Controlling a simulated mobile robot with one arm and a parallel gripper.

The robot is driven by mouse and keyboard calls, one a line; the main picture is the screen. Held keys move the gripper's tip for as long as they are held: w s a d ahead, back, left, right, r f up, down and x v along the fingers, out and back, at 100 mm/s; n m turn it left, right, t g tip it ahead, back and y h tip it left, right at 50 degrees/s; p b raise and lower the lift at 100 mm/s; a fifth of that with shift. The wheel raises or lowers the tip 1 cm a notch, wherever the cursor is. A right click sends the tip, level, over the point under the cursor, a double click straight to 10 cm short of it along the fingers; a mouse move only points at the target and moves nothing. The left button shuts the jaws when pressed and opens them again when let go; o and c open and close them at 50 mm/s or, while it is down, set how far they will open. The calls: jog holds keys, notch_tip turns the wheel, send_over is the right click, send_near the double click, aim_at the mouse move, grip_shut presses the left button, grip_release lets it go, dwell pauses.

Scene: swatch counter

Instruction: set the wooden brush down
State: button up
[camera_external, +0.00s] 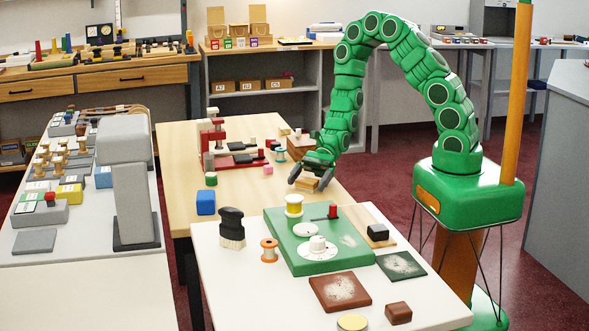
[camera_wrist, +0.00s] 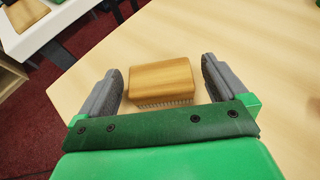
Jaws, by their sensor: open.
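The wooden brush (camera_wrist: 160,82) lies on the light wooden table, bristles down, its pale bristles showing along the near edge in the wrist view. In the external view the brush (camera_external: 306,184) shows just under my gripper, near the table's right edge. My gripper (camera_wrist: 163,80) is open, with one dark grey finger on each side of the brush. A gap shows between each finger and the brush. My gripper also shows in the external view (camera_external: 311,170), low over the table top.
A white table (camera_external: 215,270) with a green board (camera_external: 290,255) and a black-handled brush (camera_external: 231,228) stands in front. A blue block (camera_external: 206,202) and a red-and-black device (camera_external: 240,158) are on the wooden table. Bare wood lies left of my gripper.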

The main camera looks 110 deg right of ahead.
jog(key=shift+r, duration=0.2)
jog(key=v, duration=1.1)
jog(key=shift+s+d+r, duration=0.15)
jog(key=shift+s+d, duration=0.1)
jog(key=shift+d, duration=0.05)
jog(key=s+a+r+n+g, duration=0.3)
jog(key=a+r+n+g, duration=0.3)
jog(key=a, duration=0.3)
jog(key=s+a+r+n+g, duration=0.35)
jog(key=a+r+n, duration=0.25)
jog(key=a+n, duration=0.3)
jog(key=s+r+n+g+h, duration=0.1)
jog(key=s+r+n+h, duration=0.3)
jog(key=s+r+n, duration=0.1)
jog(key=s+a+r+n+g+h, duration=0.1)
jog(key=s+r+n+h, duration=0.4)
jog(key=s, duration=0.5)
jog(key=shift+n+h, duration=0.3)
jog(key=shift+n, duration=0.7)
jog(key=shift+f, duration=0.1)
